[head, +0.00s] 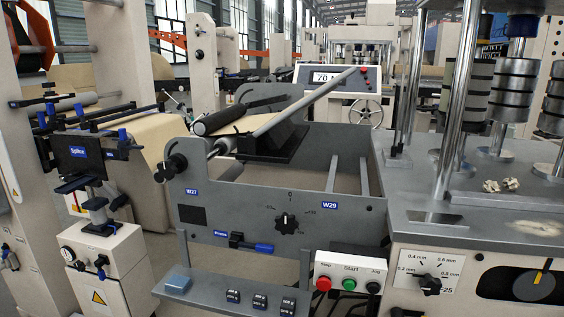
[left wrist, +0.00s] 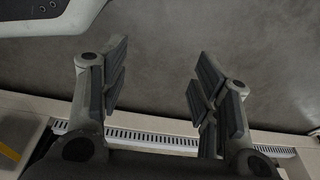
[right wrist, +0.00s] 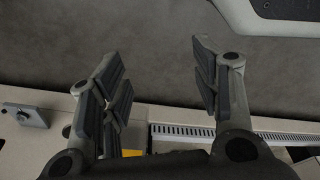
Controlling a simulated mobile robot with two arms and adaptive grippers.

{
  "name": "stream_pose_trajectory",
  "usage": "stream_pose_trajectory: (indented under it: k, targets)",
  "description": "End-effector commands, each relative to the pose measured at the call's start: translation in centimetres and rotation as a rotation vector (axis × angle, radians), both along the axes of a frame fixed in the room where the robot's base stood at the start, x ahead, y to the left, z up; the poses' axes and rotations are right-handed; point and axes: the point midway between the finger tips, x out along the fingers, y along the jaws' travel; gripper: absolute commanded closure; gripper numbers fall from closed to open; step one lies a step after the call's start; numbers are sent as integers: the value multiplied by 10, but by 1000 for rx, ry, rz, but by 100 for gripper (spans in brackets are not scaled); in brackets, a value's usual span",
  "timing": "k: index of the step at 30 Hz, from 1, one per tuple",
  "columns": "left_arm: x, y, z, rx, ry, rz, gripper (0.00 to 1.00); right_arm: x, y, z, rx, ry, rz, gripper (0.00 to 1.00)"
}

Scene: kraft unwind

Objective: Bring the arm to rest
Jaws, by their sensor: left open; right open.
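My left gripper (left wrist: 155,85) is open and empty in the left wrist view, with its two padded fingers wide apart above a grey floor. My right gripper (right wrist: 160,85) is open and empty in the right wrist view, also above the grey floor. Neither gripper nor arm shows in the head view. Nothing lies between either pair of fingers.
A grey machine panel (head: 340,222) with a black knob stands ahead. A shelf (head: 205,291) holds several small dark blocks. A button box (head: 350,272) and a dial plate (head: 428,270) are at right. A floor grate (left wrist: 130,137) runs below the left gripper.

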Motion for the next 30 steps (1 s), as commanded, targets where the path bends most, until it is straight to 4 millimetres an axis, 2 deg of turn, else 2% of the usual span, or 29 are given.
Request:
stream_pose_trajectory:
  k: [1, 7, 12, 16, 22, 30]
  targets:
    - [-11, 1, 5, 2, 14, -2, 43, -11, -2, 6, -2, 13, 2, 43]
    - [-57, 9, -6, 6, 45, -9, 43, -56, -9, -5, -6, 44, 11, 43]
    - [-101, 17, -6, 10, 69, -14, 43, -100, -17, -6, -11, 66, 16, 43]
    - [-129, 23, -4, 12, 83, -18, 43, -128, -23, -4, -13, 79, 20, 43]
    - [-148, 27, -4, 14, 91, -22, 43, -148, -27, -4, -14, 88, 23, 43]
    - [-149, 27, -5, 14, 91, -22, 43, -149, -27, -4, -14, 88, 24, 43]
